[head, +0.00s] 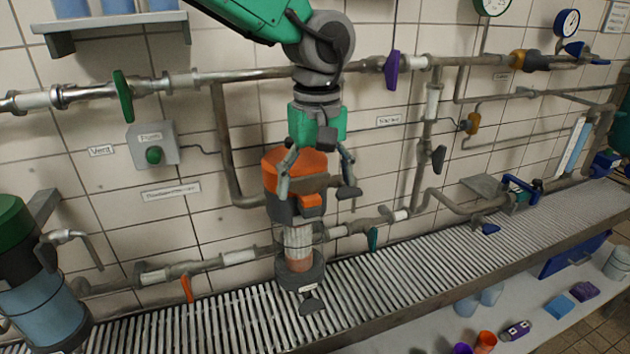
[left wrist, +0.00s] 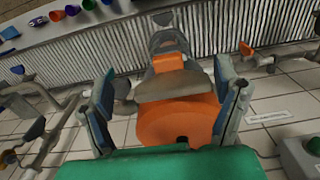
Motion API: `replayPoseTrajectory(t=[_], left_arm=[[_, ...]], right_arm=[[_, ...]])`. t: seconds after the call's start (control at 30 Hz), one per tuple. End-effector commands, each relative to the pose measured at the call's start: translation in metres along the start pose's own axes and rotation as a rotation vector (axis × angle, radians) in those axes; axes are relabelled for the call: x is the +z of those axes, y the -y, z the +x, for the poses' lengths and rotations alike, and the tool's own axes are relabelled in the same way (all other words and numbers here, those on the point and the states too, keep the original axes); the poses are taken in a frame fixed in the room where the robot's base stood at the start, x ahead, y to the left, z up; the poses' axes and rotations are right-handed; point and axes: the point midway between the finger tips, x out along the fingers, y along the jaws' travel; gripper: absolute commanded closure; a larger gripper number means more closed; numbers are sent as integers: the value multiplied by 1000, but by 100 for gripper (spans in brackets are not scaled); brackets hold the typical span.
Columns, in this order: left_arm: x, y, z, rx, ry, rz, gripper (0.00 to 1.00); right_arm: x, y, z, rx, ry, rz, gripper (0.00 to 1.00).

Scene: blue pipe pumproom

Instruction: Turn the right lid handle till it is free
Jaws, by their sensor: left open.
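My left gripper (head: 317,186) points down over the orange-topped unit in the middle of the head view. It is open, with one finger on each side of the unit's upper part, and nothing is clamped between them. The orange cap (head: 284,160) is partly hidden by the gripper. The left wrist view shows the round orange top (left wrist: 165,122) between the fingers. A grey-brown handle-like piece (left wrist: 185,85) crosses it, with an orange block (left wrist: 172,63) beyond. I cannot tell which piece is the right lid handle, or whether a finger touches it. My right gripper is not in view.
A ribbed grating shelf (head: 430,240) runs below. A lower pipe (head: 205,264) passes by the unit, with an orange lever (head: 187,289) and a teal lever (head: 373,239). A blue canister (head: 40,300) stands at the left. An upper pipe (head: 235,76) runs behind my arm.

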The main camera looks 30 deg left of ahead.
Motion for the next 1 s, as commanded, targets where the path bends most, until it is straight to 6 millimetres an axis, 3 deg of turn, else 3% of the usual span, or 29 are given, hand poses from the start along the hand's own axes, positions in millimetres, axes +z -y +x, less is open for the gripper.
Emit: replayPoseTrajectory(t=[0.2,0.33,0.67,1.0], left_arm=[[-6,6,2,5,7,-3,21],[-7,7,2,6,8,-2,66],[-4,4,1,-2,3,-11,67],[-4,3,-3,2,7,-219,67]], right_arm=[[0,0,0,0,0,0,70],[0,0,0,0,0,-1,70],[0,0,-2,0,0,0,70],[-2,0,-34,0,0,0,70]])
